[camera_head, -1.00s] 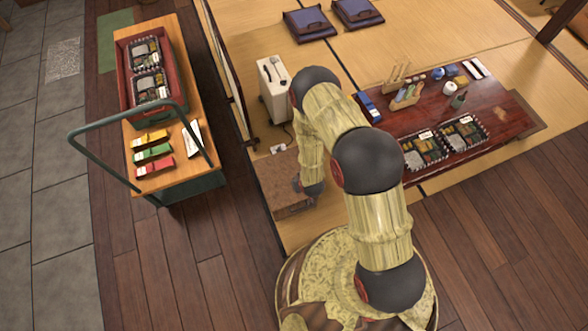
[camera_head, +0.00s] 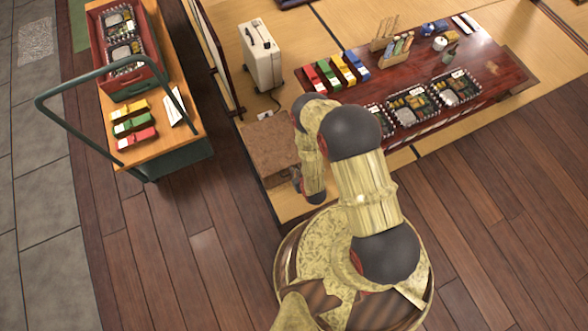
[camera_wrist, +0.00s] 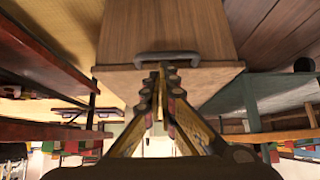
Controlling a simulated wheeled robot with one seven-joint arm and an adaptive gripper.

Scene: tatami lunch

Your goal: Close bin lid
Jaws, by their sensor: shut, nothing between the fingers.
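The bin (camera_head: 270,146) is a low brown wooden box on the floor, left of my arm in the head view. Its flat brown top looks lowered, but whether it is fully shut cannot be told. In the wrist view its wooden panel (camera_wrist: 165,22) fills the upper middle, with a grey bar handle (camera_wrist: 185,57) at its edge and a lighter wooden face beside it. My gripper (camera_wrist: 160,75) is shut and empty, its fingertips close to the handle; contact cannot be told. In the head view the fingers are mostly hidden by my wrist.
A wooden cart (camera_head: 192,138) with a green rail, coloured packs and a red crate (camera_head: 144,77) stands left. The low red table (camera_head: 495,65) with lunch boxes and packs is right. A white suitcase (camera_head: 260,58) stands behind the bin. Wood floor in front is clear.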

